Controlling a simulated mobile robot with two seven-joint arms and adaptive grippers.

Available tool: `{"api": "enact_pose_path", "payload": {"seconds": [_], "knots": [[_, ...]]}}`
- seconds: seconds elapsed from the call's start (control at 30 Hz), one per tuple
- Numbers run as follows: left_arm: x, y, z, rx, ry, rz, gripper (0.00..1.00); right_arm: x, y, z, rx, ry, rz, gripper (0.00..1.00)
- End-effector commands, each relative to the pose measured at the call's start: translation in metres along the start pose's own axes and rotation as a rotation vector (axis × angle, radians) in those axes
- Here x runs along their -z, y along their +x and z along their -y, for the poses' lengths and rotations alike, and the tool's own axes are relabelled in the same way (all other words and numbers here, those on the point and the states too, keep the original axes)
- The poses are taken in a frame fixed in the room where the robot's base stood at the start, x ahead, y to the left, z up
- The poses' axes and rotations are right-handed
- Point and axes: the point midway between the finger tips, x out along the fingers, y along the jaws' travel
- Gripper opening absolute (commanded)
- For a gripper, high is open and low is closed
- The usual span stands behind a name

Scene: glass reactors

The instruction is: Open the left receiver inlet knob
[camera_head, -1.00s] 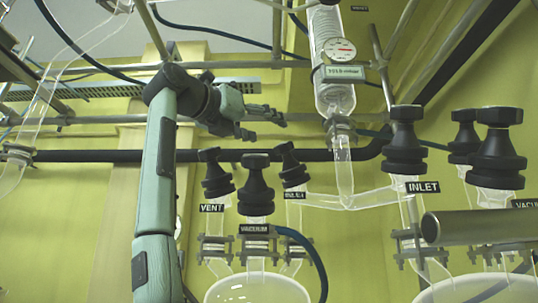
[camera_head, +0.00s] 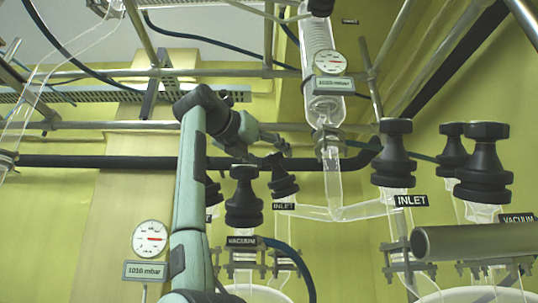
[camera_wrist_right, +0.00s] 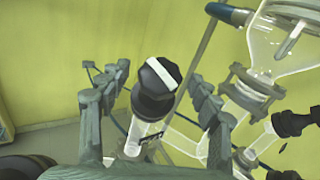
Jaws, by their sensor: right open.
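The left receiver's inlet knob (camera_head: 283,176) is black and stands on a glass neck with an INLET label (camera_head: 284,206) in the head view. My right gripper (camera_head: 280,146) is just above it and appears small. In the right wrist view, a black knob with a white bar across its top (camera_wrist_right: 155,85), apparently this inlet knob, lies between the spread fingers of my right gripper (camera_wrist_right: 146,86). Gaps show on both sides, so the fingers do not seem to touch it. My left gripper is in neither view.
The black vacuum knob (camera_head: 244,197) stands close to the left of the inlet knob. The vent knob (camera_head: 212,190) is partly behind my arm. A second INLET knob (camera_head: 395,155) stands to the right. A glass column (camera_head: 322,70) with a gauge (camera_head: 330,62) rises nearby.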

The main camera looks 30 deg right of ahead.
Motion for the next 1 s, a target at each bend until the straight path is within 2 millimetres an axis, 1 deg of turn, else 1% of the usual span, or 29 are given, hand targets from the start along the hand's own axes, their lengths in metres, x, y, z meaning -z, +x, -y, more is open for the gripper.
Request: {"api": "enact_pose_path", "payload": {"seconds": [0.07,0.4,0.47,0.77,0.87,1.0], "knots": [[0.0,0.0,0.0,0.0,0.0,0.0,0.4,0.0,0.0,0.0,0.0,0.0,0.0,0.62],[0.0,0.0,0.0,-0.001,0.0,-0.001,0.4,0.0,0.0,0.0,0.0,0.0,0.0,0.2],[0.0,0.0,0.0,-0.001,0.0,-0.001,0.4,0.0,0.0,0.0,0.0,0.0,0.0,0.13],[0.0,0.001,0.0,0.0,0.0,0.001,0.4,0.001,0.0,0.001,-0.034,-0.018,-0.001,0.13],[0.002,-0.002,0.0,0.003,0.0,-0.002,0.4,0.001,-0.001,0.001,-0.074,-0.04,-0.001,0.13],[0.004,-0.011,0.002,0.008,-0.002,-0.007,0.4,0.002,-0.001,0.003,-0.154,-0.087,-0.001,0.13]]}}
